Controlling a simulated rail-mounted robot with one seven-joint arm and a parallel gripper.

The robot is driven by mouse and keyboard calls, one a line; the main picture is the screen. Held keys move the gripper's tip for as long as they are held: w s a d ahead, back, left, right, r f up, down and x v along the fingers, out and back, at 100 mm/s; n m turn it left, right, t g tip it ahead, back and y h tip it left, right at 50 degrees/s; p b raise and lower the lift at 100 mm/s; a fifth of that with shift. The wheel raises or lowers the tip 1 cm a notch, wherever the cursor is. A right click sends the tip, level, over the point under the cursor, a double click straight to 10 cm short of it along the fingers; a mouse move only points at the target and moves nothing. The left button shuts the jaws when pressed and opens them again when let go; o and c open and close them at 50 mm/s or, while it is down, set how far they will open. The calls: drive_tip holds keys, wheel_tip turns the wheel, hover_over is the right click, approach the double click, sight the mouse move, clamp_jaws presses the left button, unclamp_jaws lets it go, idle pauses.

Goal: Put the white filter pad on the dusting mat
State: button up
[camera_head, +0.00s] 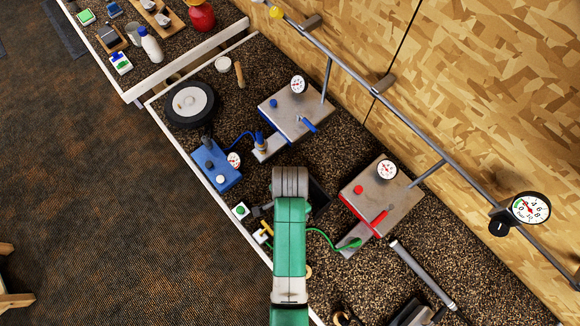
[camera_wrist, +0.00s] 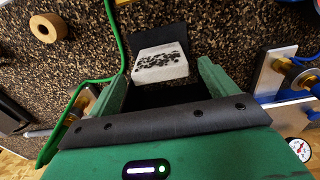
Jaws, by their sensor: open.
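The white filter pad (camera_wrist: 160,68), speckled with black, shows in the wrist view. A flat black sheet (camera_wrist: 158,36), which looks like the dusting mat, lies around and under it. I cannot tell whether the pad touches it. My gripper (camera_wrist: 164,72) is open, with one green finger at each side of the pad and gaps visible on both sides. In the head view my green arm covers the gripper and the pad. Only an edge of the black sheet (camera_head: 319,196) shows to the right of the arm.
A green hose (camera_wrist: 112,42) runs close to the left finger in the wrist view. A tan ring (camera_wrist: 47,27) lies at upper left. In the head view, a red-trimmed metal box (camera_head: 378,200) stands right of the arm, and a blue box (camera_head: 217,165) stands left.

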wheel_tip(320, 180, up, 7)
drive_tip(key=shift+f, duration=0.15)
